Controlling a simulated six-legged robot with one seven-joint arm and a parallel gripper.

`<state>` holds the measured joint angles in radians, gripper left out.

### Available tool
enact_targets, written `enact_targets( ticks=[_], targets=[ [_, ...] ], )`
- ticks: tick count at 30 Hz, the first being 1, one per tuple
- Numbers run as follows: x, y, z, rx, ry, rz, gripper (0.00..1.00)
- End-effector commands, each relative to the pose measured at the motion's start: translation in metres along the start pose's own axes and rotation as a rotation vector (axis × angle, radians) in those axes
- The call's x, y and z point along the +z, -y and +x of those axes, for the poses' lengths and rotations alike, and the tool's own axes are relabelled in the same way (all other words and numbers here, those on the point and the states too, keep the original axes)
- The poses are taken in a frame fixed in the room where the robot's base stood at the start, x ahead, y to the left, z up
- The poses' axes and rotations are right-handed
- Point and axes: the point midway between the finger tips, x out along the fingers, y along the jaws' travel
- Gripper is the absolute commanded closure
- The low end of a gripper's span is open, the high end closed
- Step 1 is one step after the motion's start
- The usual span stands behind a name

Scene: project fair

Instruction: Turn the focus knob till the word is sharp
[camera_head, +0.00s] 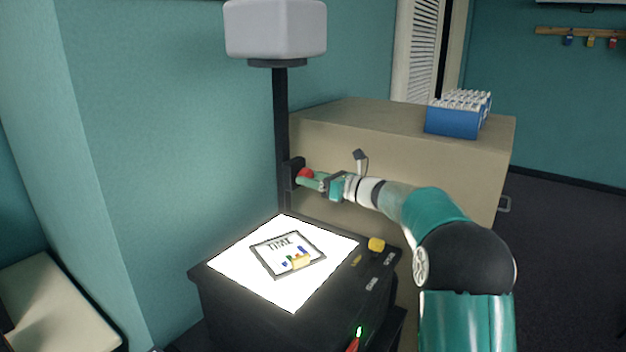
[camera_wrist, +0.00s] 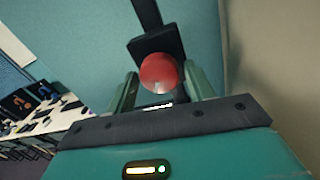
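The projector has a black base (camera_head: 250,308) with a bright glass top (camera_head: 235,262), a dark upright post (camera_head: 281,120) and a pale grey head (camera_head: 276,30). A framed slide (camera_head: 290,262) lies on the glass; its word looks like "TIME". The projected word is not in view. A red round knob (camera_head: 305,174) sits on a black block on the post; it also shows in the wrist view (camera_wrist: 159,73). My gripper (camera_head: 315,181) is at the knob, its fingers on either side of it in the wrist view. I cannot tell whether they press on it.
A yellow knob (camera_head: 376,244) and labelled controls are on the base's right side, with a green-lit switch (camera_head: 359,332) at the front. A beige cabinet (camera_head: 400,150) stands close behind my gripper, bearing a blue box (camera_head: 453,121). Teal wall is to the left.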

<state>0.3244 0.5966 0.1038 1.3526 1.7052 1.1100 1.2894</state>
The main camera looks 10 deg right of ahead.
Motion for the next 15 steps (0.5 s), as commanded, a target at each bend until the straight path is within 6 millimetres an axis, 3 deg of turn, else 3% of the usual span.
enact_targets(
  ticks=[1, 5, 11, 15],
  targets=[
    [0.0002, -0.0001, -0.0001, 0.0, 0.0, 0.0, 0.57],
    [0.0002, -0.0003, -0.0001, 0.001, 0.0, 0.0, 0.8],
    [0.0002, -0.0005, -0.0001, 0.001, -0.002, -0.03, 0.8],
    [0.0006, 0.0, -0.0006, -0.002, -0.01, -0.144, 0.8]
  ],
)
